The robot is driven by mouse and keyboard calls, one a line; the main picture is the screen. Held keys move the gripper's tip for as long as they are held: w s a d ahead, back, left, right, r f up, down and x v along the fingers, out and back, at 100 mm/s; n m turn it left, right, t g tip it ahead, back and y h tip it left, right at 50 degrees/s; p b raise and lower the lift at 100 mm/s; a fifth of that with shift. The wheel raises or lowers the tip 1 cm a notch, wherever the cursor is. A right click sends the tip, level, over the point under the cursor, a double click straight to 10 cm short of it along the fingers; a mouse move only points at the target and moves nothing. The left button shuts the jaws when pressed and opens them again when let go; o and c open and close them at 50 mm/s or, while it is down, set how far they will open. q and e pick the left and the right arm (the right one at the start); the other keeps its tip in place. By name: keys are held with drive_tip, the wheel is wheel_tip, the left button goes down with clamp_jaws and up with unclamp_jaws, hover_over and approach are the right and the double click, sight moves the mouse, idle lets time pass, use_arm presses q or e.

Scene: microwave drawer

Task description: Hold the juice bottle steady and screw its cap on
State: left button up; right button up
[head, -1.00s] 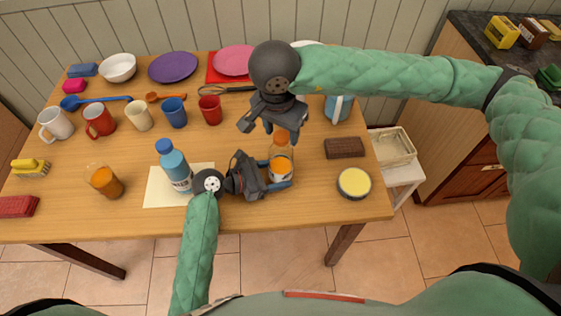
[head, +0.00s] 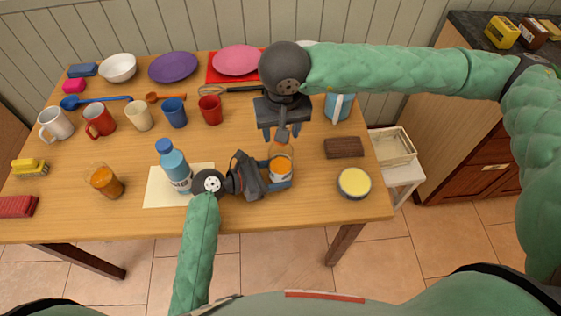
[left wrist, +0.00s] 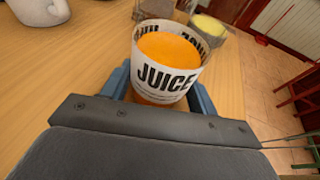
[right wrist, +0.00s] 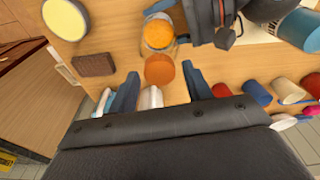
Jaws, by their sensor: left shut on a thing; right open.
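The juice bottle (head: 281,170) is clear with orange juice and stands near the table's front right. My left gripper (head: 279,176) is shut around it from the left. In the left wrist view the bottle (left wrist: 166,75) shows its "JUICE" label and an uncovered top. The orange cap (right wrist: 159,70) appears beside the bottle in the right wrist view, between the tips of my open right gripper (right wrist: 160,85). In the head view the cap (head: 282,133) is just behind the bottle, partly hidden by my right gripper (head: 283,134), which points down from above. Contact between fingers and cap is unclear.
On the wooden table (head: 230,215), a blue bottle (head: 174,168) stands on a paper sheet (head: 160,192) left of my left gripper. A brown block (head: 343,148) and a yellow-topped round tin (head: 354,183) lie to the right. Several mugs and cups stand behind on the left.

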drive_tip(key=n, duration=0.4)
drive_tip(key=shift+n+y, duration=0.3)
drive_tip(key=shift+n+g, duration=0.3)
drive_tip(key=shift+n, duration=2)
drive_tip(key=c, duration=0.9)
drive_tip(key=m, duration=0.3)
drive_tip(key=shift+s, duration=0.1)
drive_tip(key=shift+c, duration=0.2)
drive_tip(key=m, duration=0.4)
drive_tip(key=m+h, duration=0.1)
drive_tip(key=m, duration=0.5)
drive_tip(key=shift+m, duration=0.4)
